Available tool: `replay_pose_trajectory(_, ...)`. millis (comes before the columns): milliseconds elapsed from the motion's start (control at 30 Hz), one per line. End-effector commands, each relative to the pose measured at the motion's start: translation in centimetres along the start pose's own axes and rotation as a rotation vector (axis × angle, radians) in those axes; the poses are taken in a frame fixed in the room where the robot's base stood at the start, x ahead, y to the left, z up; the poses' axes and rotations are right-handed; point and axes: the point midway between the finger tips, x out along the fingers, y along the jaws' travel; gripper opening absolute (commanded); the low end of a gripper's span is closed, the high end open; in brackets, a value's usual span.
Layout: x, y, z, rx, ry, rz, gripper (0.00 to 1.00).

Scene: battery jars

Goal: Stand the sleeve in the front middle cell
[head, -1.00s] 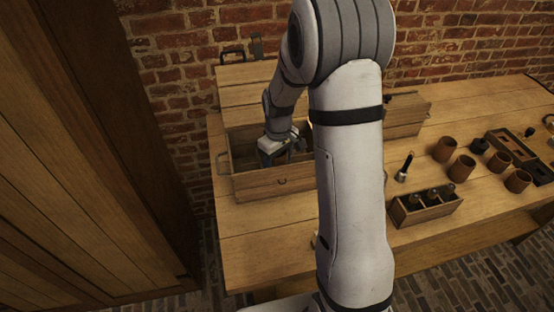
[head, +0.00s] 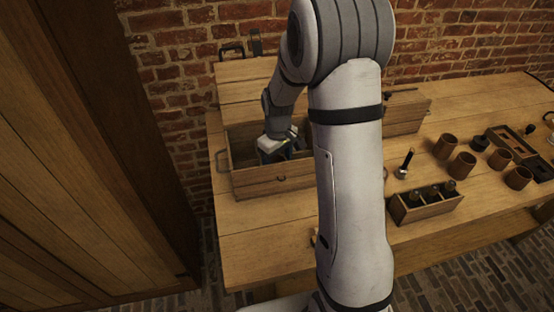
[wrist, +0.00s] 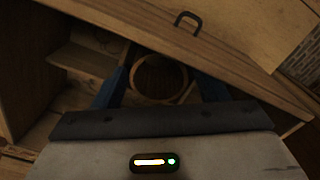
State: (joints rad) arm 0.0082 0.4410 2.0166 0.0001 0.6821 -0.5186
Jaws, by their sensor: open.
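The sleeve (wrist: 160,80) shows in the wrist view as a round brown ring with a dark, open top. It stands upright inside the wooden chest (head: 262,187), close to the wall with the dark handle. My gripper (wrist: 160,92) is open, with one blue finger on each side of the sleeve. I cannot tell whether the fingers touch it. In the head view my gripper (head: 279,154) is down inside the chest, and the sleeve is hidden there. The chest has inner wooden dividers (wrist: 88,58); which cell the sleeve is in is not clear.
The chest's raised lid (head: 245,78) stands at the back. To the right are a small crate (head: 428,212) with dark bottles, several brown cups (head: 462,166), a brush-like tool (head: 406,164) and a dark tray (head: 510,146).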

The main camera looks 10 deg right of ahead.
Motion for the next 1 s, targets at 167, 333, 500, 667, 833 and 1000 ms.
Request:
replay_pose_trajectory(167, -1.1, -0.1, 0.1, -0.001, -0.003, -0.002, 0.69)
replay_pose_trajectory(333, -4.0, -0.1, 0.0, -0.001, 0.004, 0.002, 0.69)
replay_pose_trajectory(500, -8.0, -0.1, -0.1, -0.001, 0.003, 0.001, 0.69)
replay_pose_trajectory(667, -11.0, -0.1, -0.1, -0.001, 0.002, 0.001, 0.69)
replay_pose_trajectory(833, -12.7, -0.1, 0.0, -0.001, 0.000, 0.000, 0.69)
replay_pose_trajectory(1000, -14.3, -0.9, 1.4, 0.032, 0.016, 0.008, 0.69)
